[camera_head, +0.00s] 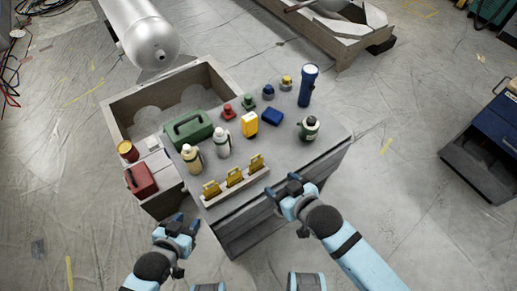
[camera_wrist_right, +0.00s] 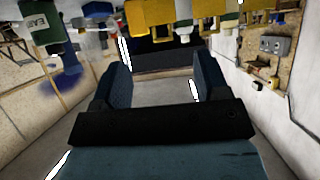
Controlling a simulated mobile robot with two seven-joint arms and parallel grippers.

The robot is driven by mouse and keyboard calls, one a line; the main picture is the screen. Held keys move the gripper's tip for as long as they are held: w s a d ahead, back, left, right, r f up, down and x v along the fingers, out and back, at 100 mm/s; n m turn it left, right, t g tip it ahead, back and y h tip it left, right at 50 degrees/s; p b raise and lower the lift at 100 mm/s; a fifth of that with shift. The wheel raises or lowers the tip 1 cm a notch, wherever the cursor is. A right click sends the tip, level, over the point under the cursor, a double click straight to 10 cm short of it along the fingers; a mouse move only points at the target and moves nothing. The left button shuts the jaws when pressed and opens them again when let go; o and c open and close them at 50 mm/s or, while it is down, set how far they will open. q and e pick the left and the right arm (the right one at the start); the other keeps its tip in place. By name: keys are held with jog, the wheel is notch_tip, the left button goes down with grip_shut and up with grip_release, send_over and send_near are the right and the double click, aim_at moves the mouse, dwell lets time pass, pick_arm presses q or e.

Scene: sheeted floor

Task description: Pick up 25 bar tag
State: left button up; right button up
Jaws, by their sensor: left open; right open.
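Three yellow tags stand in a row in a pale holder (camera_head: 238,187) along the near edge of the grey table (camera_head: 300,160): a left tag (camera_head: 211,188), a middle tag (camera_head: 234,177) and a right tag (camera_head: 256,163). Their print is too small to read, so I cannot tell which is the 25 bar one. Yellow shapes (camera_wrist_right: 203,20) also show at the top of the right wrist view. My right gripper (camera_head: 282,187) is open and empty, just right of the holder near the table edge. My left gripper (camera_head: 178,226) is open and empty, left of and nearer than the holder.
Behind the tags stand two pale bottles (camera_head: 222,142), a green case (camera_head: 188,129), a yellow device (camera_head: 249,124), a dark green bottle (camera_head: 309,128) and a blue flashlight (camera_head: 308,86).

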send_near(256, 163)
jog(key=f+x, duration=0.1)
jog(key=x, duration=0.3)
jog(key=shift+x, duration=2.6)
jog(key=shift+w+r, duration=0.1)
jog(key=shift+r, duration=0.1)
jog(key=c, duration=0.7)
